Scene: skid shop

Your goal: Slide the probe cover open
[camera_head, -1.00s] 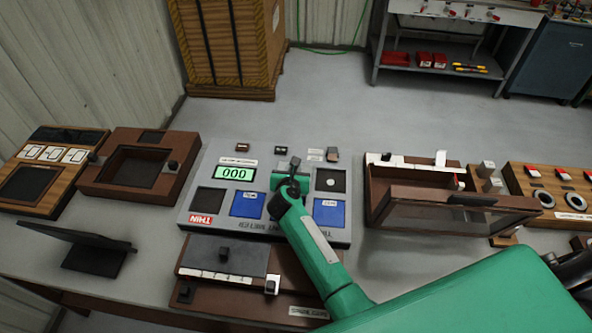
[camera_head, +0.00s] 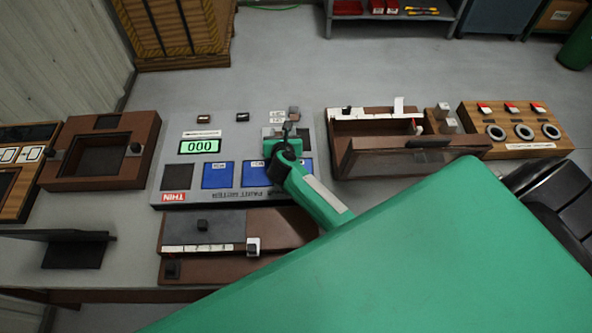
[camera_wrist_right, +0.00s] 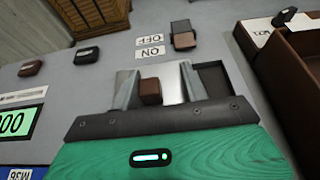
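The meter panel (camera_head: 236,140) lies on the table with a lit 000 display (camera_head: 200,146). A shiny plate, apparently the probe cover (camera_wrist_right: 172,85), lies on the panel and carries a small brown block (camera_wrist_right: 150,92). A dark recess (camera_wrist_right: 212,78) shows to the right of the plate in the right wrist view. My right gripper (camera_head: 287,130) is down at the panel's far right part. Its fingers (camera_wrist_right: 160,88) stand apart on either side of the block. The block is close to the left finger, with a gap to the right finger. Contact is unclear. My left gripper is out of view.
A brown box with a clear front (camera_head: 415,157) stands close to the panel's right. A brown-framed box (camera_head: 100,155) is to its left. A slider board (camera_head: 290,230) lies in front. Small switches (camera_wrist_right: 183,35) sit behind the gripper. My right arm hides the front right table.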

